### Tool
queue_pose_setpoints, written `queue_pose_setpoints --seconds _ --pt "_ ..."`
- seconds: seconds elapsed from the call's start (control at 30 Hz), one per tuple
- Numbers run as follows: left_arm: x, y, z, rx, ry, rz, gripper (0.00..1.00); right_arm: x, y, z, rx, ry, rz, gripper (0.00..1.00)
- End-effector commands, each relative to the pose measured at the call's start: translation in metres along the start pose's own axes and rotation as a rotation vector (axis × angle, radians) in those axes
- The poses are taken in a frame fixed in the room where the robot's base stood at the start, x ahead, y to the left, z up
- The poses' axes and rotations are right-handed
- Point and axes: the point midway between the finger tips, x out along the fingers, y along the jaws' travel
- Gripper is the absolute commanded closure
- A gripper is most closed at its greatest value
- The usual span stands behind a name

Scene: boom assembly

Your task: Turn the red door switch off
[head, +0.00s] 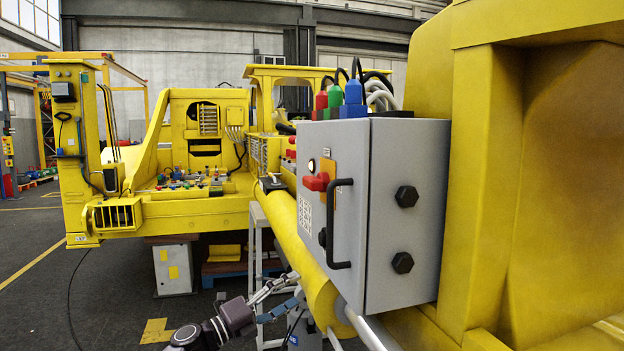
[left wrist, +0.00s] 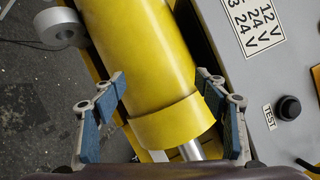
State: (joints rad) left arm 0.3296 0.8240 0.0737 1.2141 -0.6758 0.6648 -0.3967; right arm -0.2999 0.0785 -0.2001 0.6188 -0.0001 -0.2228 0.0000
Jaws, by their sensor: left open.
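The red door switch (head: 316,182) is on the door of a grey control box (head: 345,240), on an orange-yellow plate. Its handle sticks out to the left, roughly level. My left gripper (head: 294,284) is open and empty, low and to the left of the box, below the switch and apart from it. In the left wrist view its two blue-padded fingers (left wrist: 163,90) are spread before a yellow cylinder (left wrist: 140,45). The grey door shows at the right there (left wrist: 270,65), but the red switch is not in that view. My right gripper is not in view.
A black door handle (head: 340,225) stands out just right of the switch. A black button (left wrist: 288,108) with a TEST label is on the door. Red, green and blue connectors (head: 335,98) top the box. A yellow boom runs below it. Open floor (head: 50,300) lies left.

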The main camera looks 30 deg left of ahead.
Motion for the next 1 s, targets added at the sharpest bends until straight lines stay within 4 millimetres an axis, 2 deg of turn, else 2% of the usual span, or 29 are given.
queue_pose_setpoints --seconds 0.03,0.07,0.1,0.2,0.3,0.4,0.53,0.8,1.0 --pt "0.007 -0.069 0.015 0.164 0.058 -0.064 0.33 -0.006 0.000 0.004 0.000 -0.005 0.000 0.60" --pt "0.008 -0.103 0.019 0.261 0.094 -0.094 0.33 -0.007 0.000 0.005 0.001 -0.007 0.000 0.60" --pt "0.007 -0.146 0.021 0.391 0.141 -0.128 0.33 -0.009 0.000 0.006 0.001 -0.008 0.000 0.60" --pt "-0.006 -0.236 0.020 0.710 0.243 -0.183 0.33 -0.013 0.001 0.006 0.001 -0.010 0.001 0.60" --pt "-0.023 -0.292 0.014 0.963 0.318 -0.195 0.33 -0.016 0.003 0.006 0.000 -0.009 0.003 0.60" --pt "-0.035 -0.319 0.010 1.109 0.360 -0.189 0.33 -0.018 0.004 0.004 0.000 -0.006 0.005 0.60" --pt "-0.035 -0.331 0.006 1.174 0.380 -0.184 0.33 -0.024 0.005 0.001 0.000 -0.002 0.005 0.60" --pt "0.004 -0.331 -0.009 1.170 0.379 -0.187 0.33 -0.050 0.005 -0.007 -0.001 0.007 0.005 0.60" --pt "0.026 -0.328 -0.018 1.169 0.377 -0.186 0.33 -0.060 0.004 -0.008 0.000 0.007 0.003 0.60"
